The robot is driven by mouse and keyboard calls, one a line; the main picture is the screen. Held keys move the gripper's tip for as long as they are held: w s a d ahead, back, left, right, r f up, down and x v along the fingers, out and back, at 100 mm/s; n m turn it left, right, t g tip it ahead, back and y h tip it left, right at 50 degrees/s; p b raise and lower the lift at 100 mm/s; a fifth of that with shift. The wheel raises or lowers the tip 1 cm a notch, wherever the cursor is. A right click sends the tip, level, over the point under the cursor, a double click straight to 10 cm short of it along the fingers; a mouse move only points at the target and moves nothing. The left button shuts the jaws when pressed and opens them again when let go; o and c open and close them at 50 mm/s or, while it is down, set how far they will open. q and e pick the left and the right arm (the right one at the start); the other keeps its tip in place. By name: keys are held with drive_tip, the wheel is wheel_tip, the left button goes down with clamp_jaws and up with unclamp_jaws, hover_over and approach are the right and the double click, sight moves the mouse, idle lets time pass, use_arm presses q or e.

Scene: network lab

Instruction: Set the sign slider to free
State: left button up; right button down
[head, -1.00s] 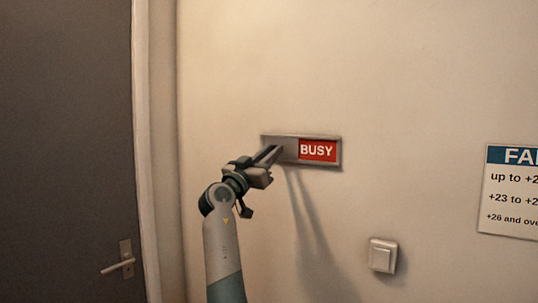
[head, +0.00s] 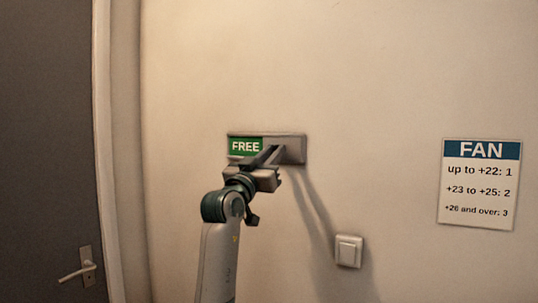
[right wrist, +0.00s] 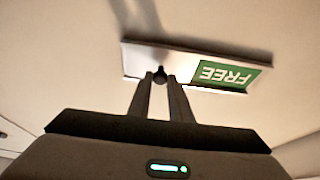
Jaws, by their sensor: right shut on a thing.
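The sign is a grey metal frame on the wall, with a green panel reading FREE (head: 245,147) showing at its left. A plain grey slider (head: 293,147) covers the right part, and no BUSY text shows. My right gripper (head: 274,152) is at the slider, with its fingers pointing into the wall. In the right wrist view the fingers (right wrist: 161,80) are shut on a small dark knob (right wrist: 160,72) on the slider. The green FREE panel (right wrist: 226,75) shows upside down beside them. My left gripper is not in view.
A white wall switch (head: 348,251) is below and right of the sign. A FAN notice (head: 480,184) hangs further right. A dark door (head: 50,130) with a handle (head: 78,272) is at the left. The wall around the sign is bare.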

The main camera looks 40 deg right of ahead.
drive_tip(key=c, duration=1.7)
unclamp_jaws()
drive_tip(key=shift+s+d, duration=0.1)
drive_tip(key=shift+s, duration=0.05)
drive_tip(key=shift+o, duration=0.3)
drive_tip(key=shift+s, duration=0.15)
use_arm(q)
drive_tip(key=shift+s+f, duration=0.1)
